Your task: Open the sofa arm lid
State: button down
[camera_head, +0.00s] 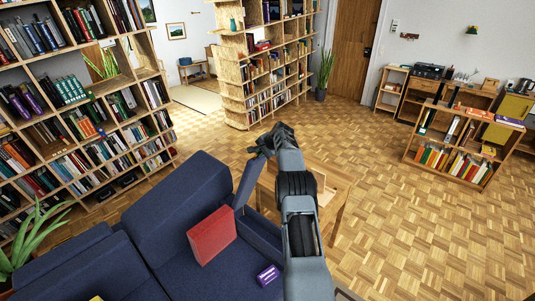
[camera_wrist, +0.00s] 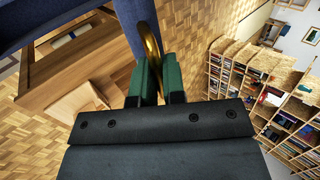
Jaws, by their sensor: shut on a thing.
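The blue sofa (camera_head: 170,235) stands at lower centre in the head view. Its arm (camera_head: 262,232) is on the right side, and the arm lid (camera_head: 246,184) stands up at a steep tilt from it. My gripper (camera_head: 262,148) is at the lid's upper end. In the wrist view my gripper (camera_wrist: 157,85) is shut on a curved brass handle (camera_wrist: 148,35), with blue fabric of the lid (camera_wrist: 125,22) close beside it. The inside of the arm is mostly hidden in the head view.
A wooden table (camera_head: 335,205) stands just right of the arm, partly behind my arm. Bookshelves (camera_head: 85,110) line the left. Open parquet (camera_head: 400,240) lies to the right.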

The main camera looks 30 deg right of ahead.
jog(key=shift+w+a+r+p, duration=0.15)
jog(key=shift+w+a+p, duration=0.2)
jog(key=shift+w, duration=0.35)
jog(key=c, duration=1.5)
grip_release()
jog(key=shift+d, duration=0.1)
jog(key=shift+r, duration=0.1)
jog(key=shift+s+d+r+b, duration=0.1)
jog(key=shift+s+r+b, duration=0.1)
jog(key=shift+b, duration=0.2)
jog(key=shift+b+v, duration=2.05)
jog(key=shift+v, duration=4.45)
jog(key=shift+c, duration=0.6)
